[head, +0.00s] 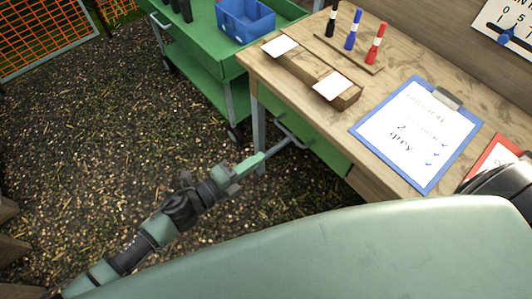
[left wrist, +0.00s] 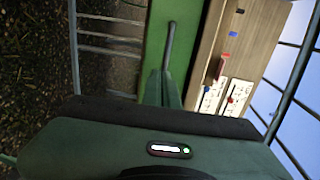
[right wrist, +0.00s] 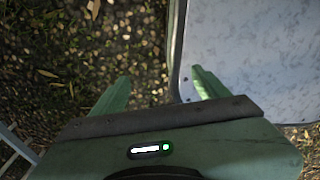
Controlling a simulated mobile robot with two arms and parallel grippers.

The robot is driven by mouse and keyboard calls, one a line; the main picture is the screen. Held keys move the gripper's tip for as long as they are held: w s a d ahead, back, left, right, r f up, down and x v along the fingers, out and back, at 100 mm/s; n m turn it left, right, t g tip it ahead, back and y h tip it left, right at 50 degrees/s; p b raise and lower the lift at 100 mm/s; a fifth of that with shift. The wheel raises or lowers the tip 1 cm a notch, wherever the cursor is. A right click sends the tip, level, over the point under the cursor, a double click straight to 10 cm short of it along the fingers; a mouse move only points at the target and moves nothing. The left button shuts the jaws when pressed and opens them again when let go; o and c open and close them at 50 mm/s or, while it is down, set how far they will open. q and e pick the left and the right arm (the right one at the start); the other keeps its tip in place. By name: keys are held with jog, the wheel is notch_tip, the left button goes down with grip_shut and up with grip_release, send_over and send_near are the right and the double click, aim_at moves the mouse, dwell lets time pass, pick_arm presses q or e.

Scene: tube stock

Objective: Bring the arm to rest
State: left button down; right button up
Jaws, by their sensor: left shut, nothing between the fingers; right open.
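My left gripper (head: 258,160) is green, and its arm reaches in from the lower left of the head view. My right gripper (right wrist: 160,88) shows in the right wrist view. Its two green fingers stand apart with nothing held between them. One finger is over gravelly ground, the other in front of a pale speckled panel (right wrist: 250,50).
A wooden table (head: 400,65) holds a blue clipboard (head: 418,135), marker pens (head: 376,42) in a holder and a wooden block with white labels (head: 305,72). A green cart (head: 200,50) with a blue bin (head: 245,20) stands beside it. Open ground (head: 90,130) lies left.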

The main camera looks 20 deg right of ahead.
pick_arm(q)
jog(key=w+a+f+n+t+y, duration=0.45)
jog(key=a+f+n, duration=0.35)
jog(key=a+f, duration=0.25)
jog(key=s+a+f+n+y, duration=0.1)
jog(key=a+f+n+y, duration=0.5)
jog(key=a+f+n, duration=0.5)
jog(key=s+a+f+n+g+y, duration=0.35)
jog(key=s+a+f, duration=0.55)
jog(key=s+f, duration=0.5)
jog(key=s+a+f+n+g, duration=0.1)
jog(key=s+f+n+g, duration=0.2)
jog(key=s, duration=0.8)
jog(key=s+a+f+n+g+y, duration=0.1)
jog(key=s+a+f+n+g, duration=0.1)
jog(key=s, duration=0.9)
notch_tip(320, 180, down, 4)
jog(key=shift+s+a+r+n+g, duration=0.2)
jog(key=shift+n+g, duration=0.3)
jog(key=shift+n, duration=0.55)
pick_arm(e)
jog(key=shift+w+f, duration=0.3)
jog(key=shift+w, duration=0.4)
